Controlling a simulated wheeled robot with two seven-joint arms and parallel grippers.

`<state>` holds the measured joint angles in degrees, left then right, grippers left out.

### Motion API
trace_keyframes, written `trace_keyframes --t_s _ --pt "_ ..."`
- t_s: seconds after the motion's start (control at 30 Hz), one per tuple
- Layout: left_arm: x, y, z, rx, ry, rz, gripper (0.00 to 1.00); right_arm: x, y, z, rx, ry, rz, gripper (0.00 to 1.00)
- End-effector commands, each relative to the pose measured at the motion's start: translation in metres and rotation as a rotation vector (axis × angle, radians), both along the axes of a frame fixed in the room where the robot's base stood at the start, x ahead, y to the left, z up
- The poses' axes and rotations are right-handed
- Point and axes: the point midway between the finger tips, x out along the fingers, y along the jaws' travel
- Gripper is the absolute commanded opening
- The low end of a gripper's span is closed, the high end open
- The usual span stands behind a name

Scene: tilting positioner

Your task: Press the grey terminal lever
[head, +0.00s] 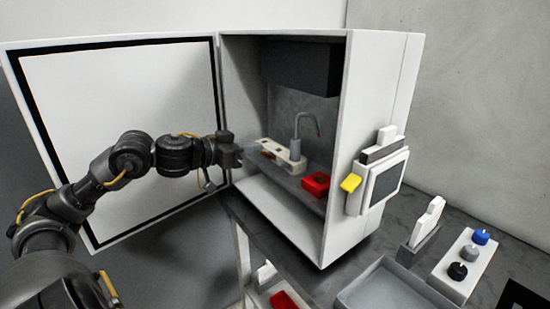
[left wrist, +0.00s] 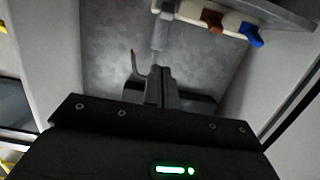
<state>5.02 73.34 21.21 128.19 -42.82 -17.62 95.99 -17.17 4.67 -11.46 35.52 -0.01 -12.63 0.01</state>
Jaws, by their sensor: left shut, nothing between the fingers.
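A white terminal block (head: 283,157) sits on the shelf inside the open white cabinet. In the left wrist view the terminal block (left wrist: 190,12) is at the top edge, with a brown lever (left wrist: 211,20) and a blue lever (left wrist: 250,34) on it. A grey part (left wrist: 160,32) shows beside the brown lever; I cannot tell whether it is the grey lever or the bent grey wire (head: 297,130). My left gripper (head: 240,154) is shut and empty, at the cabinet opening left of the block. Its fingers (left wrist: 155,88) show in the wrist view.
The cabinet door (head: 125,120) stands open behind my left arm. A red block (head: 316,183) lies on the shelf right of the terminal block. A grey tray (head: 385,290) lies on the bench.

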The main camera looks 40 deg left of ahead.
Motion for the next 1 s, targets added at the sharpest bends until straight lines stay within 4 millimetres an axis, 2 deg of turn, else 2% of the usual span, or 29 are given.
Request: trace_keyframes --t_s 0.23,0.67,0.8,1.0 --pt "0.024 -0.007 0.001 -0.004 -0.004 0.0 0.0 0.0 0.003 0.018 0.003 0.0 -0.001 0.49" --pt "0.09 -0.028 -0.014 -0.003 -0.002 -0.001 0.0 0.0 0.003 0.042 0.003 0.0 -0.002 0.49" --pt "0.083 -0.026 -0.032 0.002 0.005 0.0 0.0 -0.001 0.003 0.04 0.003 0.0 -0.001 0.49" --pt "0.075 -0.023 -0.046 0.002 0.002 -0.002 0.0 0.0 0.002 0.041 0.002 -0.001 -0.001 0.49"
